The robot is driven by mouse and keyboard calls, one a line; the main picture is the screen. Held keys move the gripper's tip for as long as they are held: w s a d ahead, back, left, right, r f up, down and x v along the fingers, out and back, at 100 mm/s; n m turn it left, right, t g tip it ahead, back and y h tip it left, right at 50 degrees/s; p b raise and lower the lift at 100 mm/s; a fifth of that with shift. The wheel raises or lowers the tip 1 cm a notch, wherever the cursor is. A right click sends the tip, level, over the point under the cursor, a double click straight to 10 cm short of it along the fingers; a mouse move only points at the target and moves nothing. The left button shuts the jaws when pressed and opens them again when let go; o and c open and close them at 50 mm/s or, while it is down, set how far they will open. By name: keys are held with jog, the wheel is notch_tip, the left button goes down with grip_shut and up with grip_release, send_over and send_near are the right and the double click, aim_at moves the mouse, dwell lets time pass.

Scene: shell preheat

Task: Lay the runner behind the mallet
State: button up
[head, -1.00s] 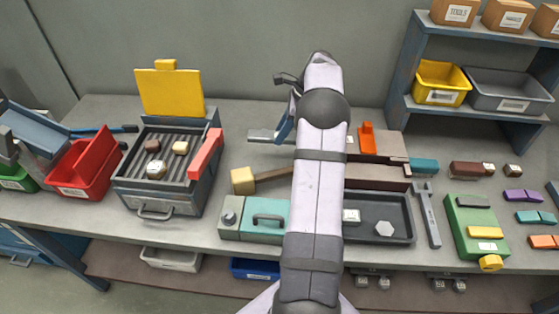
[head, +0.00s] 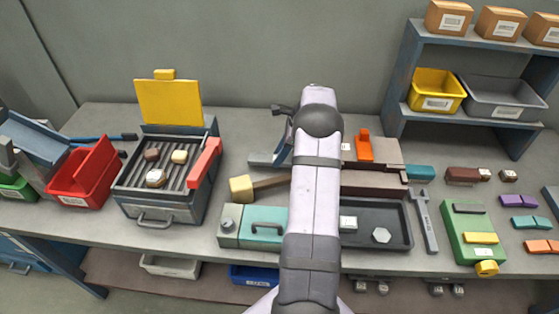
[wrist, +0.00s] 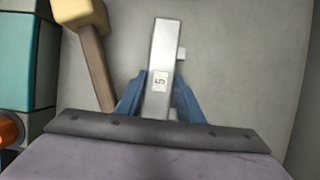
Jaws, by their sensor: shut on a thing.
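The runner seems to be a pale grey metal bar (wrist: 164,52) with a small white label and a short side tab. My gripper (wrist: 158,98) has its blue fingers shut on it. In the head view, the bar's left end (head: 262,160) shows beside my gripper (head: 283,150), behind the mallet. The mallet (head: 242,189) lies on the bench with its yellow block head to the left and brown handle running right, partly hidden by my arm. In the wrist view, the mallet (wrist: 82,18) is left of the bar, with a gap between. I cannot tell whether the bar touches the bench.
A grill box (head: 160,205) with a raised yellow lid stands left. A teal box (head: 252,228) stands in front of the mallet. A dark tray (head: 375,238) and brown blocks with an orange piece (head: 364,146) are right of my arm. The bench behind the bar is clear.

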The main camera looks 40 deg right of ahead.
jog(key=shift+f+p, duration=0.3)
jog(key=shift+f, duration=1.2)
jog(key=o, duration=1.3)
jog(key=shift+f, duration=0.15)
jog(key=b+v, duration=0.2)
jog(key=v, duration=1)
jog(key=shift+b, duration=0.35)
jog(key=shift+a, duration=0.1)
